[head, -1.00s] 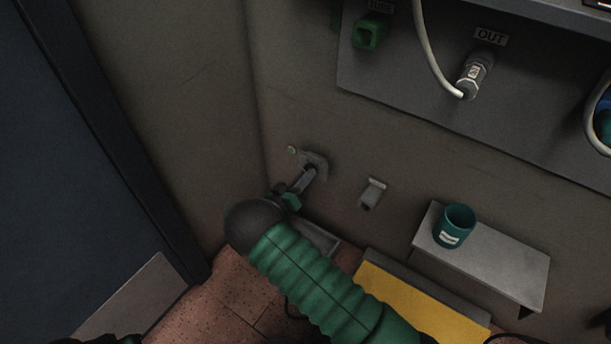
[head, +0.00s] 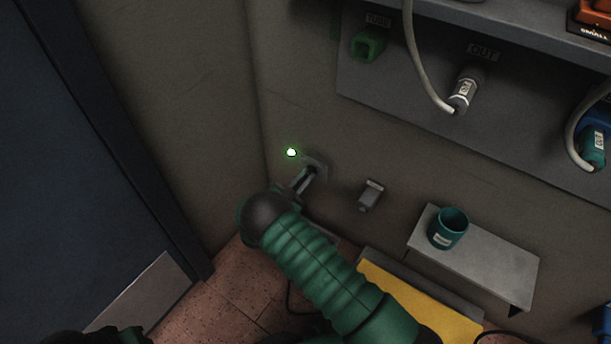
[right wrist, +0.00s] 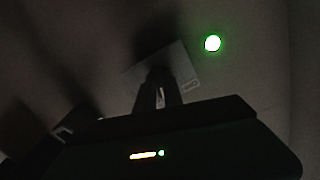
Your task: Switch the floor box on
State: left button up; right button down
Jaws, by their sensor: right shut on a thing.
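My right gripper (head: 301,183) reaches low on the wall at the corner, at a small grey wall plate (head: 318,164). It is shut on a short grey handle at that plate, mostly hidden by the fingers. The plate (right wrist: 185,65) also shows behind the fingers (right wrist: 160,97) in the right wrist view. A round green lamp (head: 291,153) beside the plate is lit, and it glows in the right wrist view (right wrist: 212,43). A yellow panel (head: 425,308) with a grey bar behind it lies low by the wall; I cannot tell whether it is the floor box. My left gripper does not show.
A small grey bracket (head: 370,195) sits right of the plate. A grey shelf (head: 490,262) holds a teal cup (head: 449,228). Above are a green socket (head: 367,46) and a cabled OUT plug (head: 463,92). A dark door (head: 75,170) stands left; tiled floor (head: 215,305) is open below.

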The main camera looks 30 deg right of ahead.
jog(key=shift+a+f+m+p, duration=0.1)
jog(key=shift+m+p, duration=0.1)
jog(key=shift+m, duration=0.65)
jog(key=shift+a+f+m+p, duration=0.1)
jog(key=shift+m+p, duration=0.1)
jog(key=shift+m, duration=0.65)
jog(key=c, duration=1.5)
grip_release()
jog(key=shift+o, duration=0.2)
jog(key=shift+r, duration=0.15)
jog(key=p+v, duration=0.6)
jog(key=v, duration=1)
jog(key=shift+s+a+p, duration=0.2)
jog(key=shift+a+p, duration=0.1)
jog(key=shift+a, duration=0.05)
